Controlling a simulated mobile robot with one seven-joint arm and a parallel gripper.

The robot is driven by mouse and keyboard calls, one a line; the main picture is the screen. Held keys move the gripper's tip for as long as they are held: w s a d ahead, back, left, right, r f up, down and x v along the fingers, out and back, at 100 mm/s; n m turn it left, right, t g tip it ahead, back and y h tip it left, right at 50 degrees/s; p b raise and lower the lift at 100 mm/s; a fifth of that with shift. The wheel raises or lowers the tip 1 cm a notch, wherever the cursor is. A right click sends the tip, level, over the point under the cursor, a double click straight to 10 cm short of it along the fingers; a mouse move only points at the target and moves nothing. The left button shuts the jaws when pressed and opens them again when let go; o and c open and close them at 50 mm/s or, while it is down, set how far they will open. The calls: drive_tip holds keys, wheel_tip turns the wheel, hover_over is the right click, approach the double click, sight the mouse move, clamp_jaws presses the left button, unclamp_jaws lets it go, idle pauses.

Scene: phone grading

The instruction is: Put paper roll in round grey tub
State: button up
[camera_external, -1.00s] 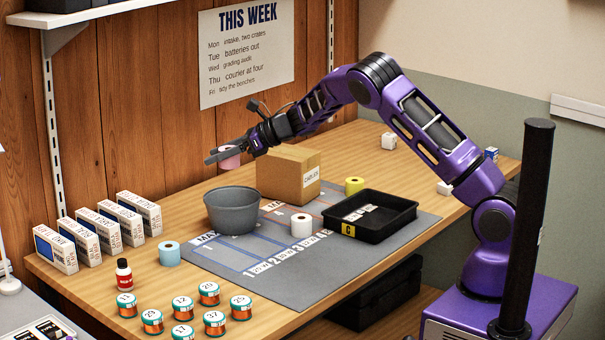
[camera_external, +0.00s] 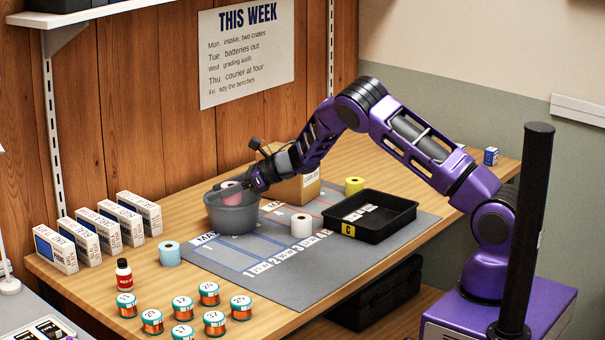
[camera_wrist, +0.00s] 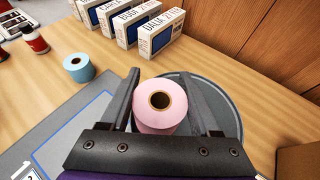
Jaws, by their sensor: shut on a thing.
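A pink paper roll (camera_wrist: 163,122) is between the two fingers of my gripper (camera_wrist: 168,105), which is shut on it. In the external view the pink roll (camera_external: 231,193) is at the mouth of the round grey tub (camera_external: 232,215), with its lower part hidden by the tub's rim. My gripper (camera_external: 232,190) reaches in over the tub from the right. In the wrist view the tub (camera_wrist: 229,110) shows behind and to the right of the roll. I cannot tell whether the roll touches the tub's floor.
A blue roll (camera_external: 169,253), a white roll (camera_external: 301,226) and a yellow roll (camera_external: 354,186) stand on the bench. A cardboard box (camera_external: 309,188) is right behind my gripper. A black tray (camera_external: 404,216) lies to the right.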

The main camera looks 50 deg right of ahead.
drive_tip(key=shift+f+b, duration=0.65)
drive_tip(key=shift+b, duration=0.25)
drive_tip(key=o, duration=1.4)
drive_tip(key=shift+r, duration=0.15)
